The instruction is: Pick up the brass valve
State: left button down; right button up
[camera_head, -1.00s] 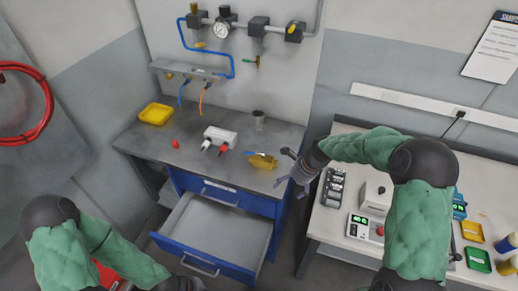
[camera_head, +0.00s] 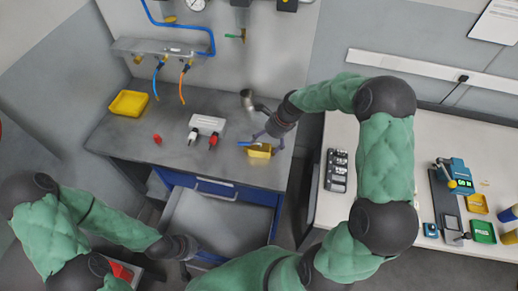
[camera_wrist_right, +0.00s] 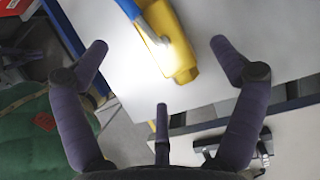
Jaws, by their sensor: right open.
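The brass valve (camera_head: 259,151), a yellow-gold body with a blue lever, lies on the grey bench top near its front right corner. In the right wrist view the brass valve (camera_wrist_right: 180,52) lies just beyond and between the spread fingers, with its blue lever toward the top left. My right gripper (camera_head: 266,128) is open and empty, close to the valve; contact is not visible. Its fingers also show in the right wrist view (camera_wrist_right: 160,60). My left gripper (camera_head: 190,248) is low by the open drawer (camera_head: 215,222); its fingers are too unclear to read.
A white box (camera_head: 208,124) with red and white plugs and a small red part (camera_head: 157,139) sit left of the valve. A yellow tray (camera_head: 129,103) is at the back left. A metal cup (camera_head: 247,97) stands behind. The white table (camera_head: 315,205) is on the right.

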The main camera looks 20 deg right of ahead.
aim_at(259, 149)
jog(key=shift+x, duration=0.85)
jog(key=x, duration=0.3)
jog(key=b+x, duration=0.1)
jog(key=x, duration=0.1)
jog(key=shift+s, duration=0.3)
jog(key=c, duration=1.6)
jog(key=shift+o, duration=0.2)
